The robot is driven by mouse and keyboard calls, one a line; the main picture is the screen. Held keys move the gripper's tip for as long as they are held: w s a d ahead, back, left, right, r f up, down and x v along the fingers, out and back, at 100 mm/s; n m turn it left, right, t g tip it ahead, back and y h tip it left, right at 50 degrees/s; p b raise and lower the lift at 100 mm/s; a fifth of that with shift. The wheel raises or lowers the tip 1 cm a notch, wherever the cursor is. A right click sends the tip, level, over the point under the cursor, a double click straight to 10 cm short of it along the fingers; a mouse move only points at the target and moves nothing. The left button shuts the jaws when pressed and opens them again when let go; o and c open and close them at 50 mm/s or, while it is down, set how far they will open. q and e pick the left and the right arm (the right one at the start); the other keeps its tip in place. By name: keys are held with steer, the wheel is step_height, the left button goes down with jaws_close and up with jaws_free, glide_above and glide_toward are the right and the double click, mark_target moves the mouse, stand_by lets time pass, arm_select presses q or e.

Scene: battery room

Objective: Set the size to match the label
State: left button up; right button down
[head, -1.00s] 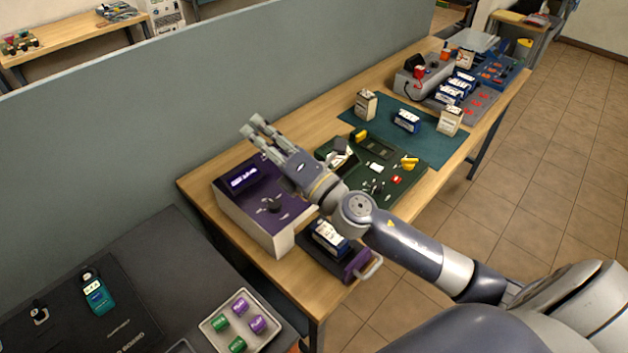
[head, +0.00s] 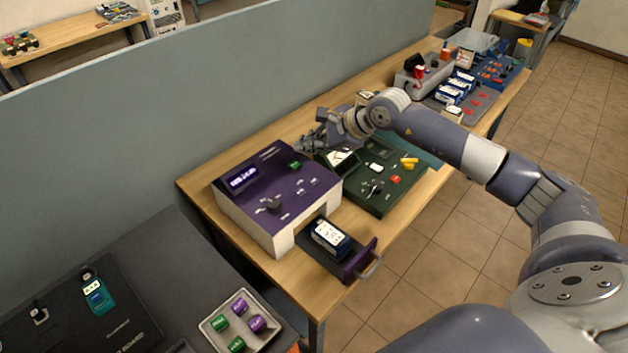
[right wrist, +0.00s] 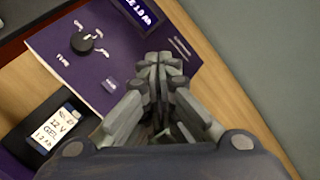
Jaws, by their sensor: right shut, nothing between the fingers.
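A charger with a purple top (head: 305,187) and white sides stands on the wooden table. Its lit display (head: 241,178) shows characters too small to read surely; it also shows in the right wrist view (right wrist: 140,12), partly cut off. A dark knob (head: 273,204) sits on the top with white marks around it. The open drawer (head: 362,262) holds a battery (head: 330,236) lying label up; the battery label (right wrist: 56,130) reads 12 V, GEL, 1.2 Ah. My right gripper (head: 304,145) is shut and empty above the charger's far edge, apart from the knob. My left gripper is out of view.
A grey partition (head: 150,110) runs behind the table. A tray (head: 208,328) with green and purple cylinders sits at the lower left. More batteries and chargers stand farther back.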

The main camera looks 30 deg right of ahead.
steer(key=shift+d+f, duration=0.1)
steer(key=shift+d, duration=0.45)
steer(key=shift+f, duration=0.15)
steer(key=b, duration=0.4)
glide_above(313, 183)
step_height(313, 183, down, 8)
steer(key=shift+a+r, duration=0.1)
steer(key=shift+f+b, duration=0.35)
steer(key=shift+b, duration=0.05)
stand_by(0.8)
steer(key=shift+f+b, duration=0.4)
steer(key=shift+b, duration=0.2)
